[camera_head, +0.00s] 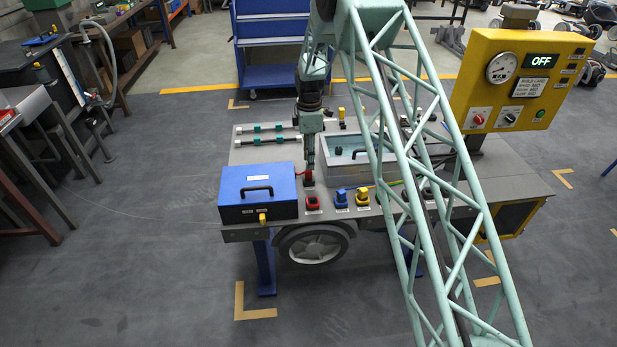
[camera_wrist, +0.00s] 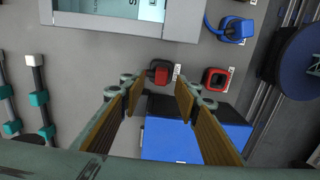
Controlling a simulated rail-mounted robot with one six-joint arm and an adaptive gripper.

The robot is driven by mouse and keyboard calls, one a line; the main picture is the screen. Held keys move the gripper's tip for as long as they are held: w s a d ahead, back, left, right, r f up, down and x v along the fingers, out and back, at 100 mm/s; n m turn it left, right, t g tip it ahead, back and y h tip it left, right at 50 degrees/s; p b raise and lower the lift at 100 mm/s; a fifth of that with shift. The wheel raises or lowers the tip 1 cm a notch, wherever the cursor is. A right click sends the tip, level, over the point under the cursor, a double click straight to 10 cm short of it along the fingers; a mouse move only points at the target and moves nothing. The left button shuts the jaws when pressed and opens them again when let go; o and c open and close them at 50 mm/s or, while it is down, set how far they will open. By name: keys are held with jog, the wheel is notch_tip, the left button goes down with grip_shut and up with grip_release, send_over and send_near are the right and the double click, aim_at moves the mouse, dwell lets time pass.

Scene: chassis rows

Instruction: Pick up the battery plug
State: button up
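A red plug (camera_wrist: 161,75) with a dark lead stands on the grey deck in the wrist view, just beyond my fingertips and between their lines. It also shows beside the blue box in the head view (camera_head: 307,179). No readable label says whether it is the battery plug. My gripper (camera_wrist: 157,92) is open with nothing between its fingers; in the head view (camera_head: 309,162) it points down over the deck, close to the red plug.
A red socket (camera_head: 313,202), a blue one (camera_head: 341,198) and a yellow one (camera_head: 362,197) line the deck's front edge. A grey tray (camera_head: 335,168) stands behind them. Green-clamped rods (camera_head: 257,140) lie at the back left. A yellow panel (camera_head: 520,80) reads OFF.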

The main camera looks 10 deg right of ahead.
jog(key=shift+f, duration=0.6)
jog(key=shift+s+a+f+b, duration=0.15)
jog(key=shift+f+b, duration=0.55)
jog(key=shift+f, duration=1.9)
jog(key=shift+c, duration=0.2)
jog(key=c, duration=0.9)
jog(key=shift+r, duration=0.1)
jog(key=shift+r+p, duration=0.45)
jog(key=shift+r, duration=1.2)
jog(key=shift+s+r, duration=0.1)
jog(key=shift+s, duration=0.1)
jog(key=s, duration=0.5)
jog(key=s+r+p, duration=0.1)
jog(key=s, duration=0.4)
jog(key=s+p, duration=0.1)
jog(key=s, duration=0.4)
jog(key=shift+s+r, duration=0.2)
jog(key=shift+s, duration=0.1)
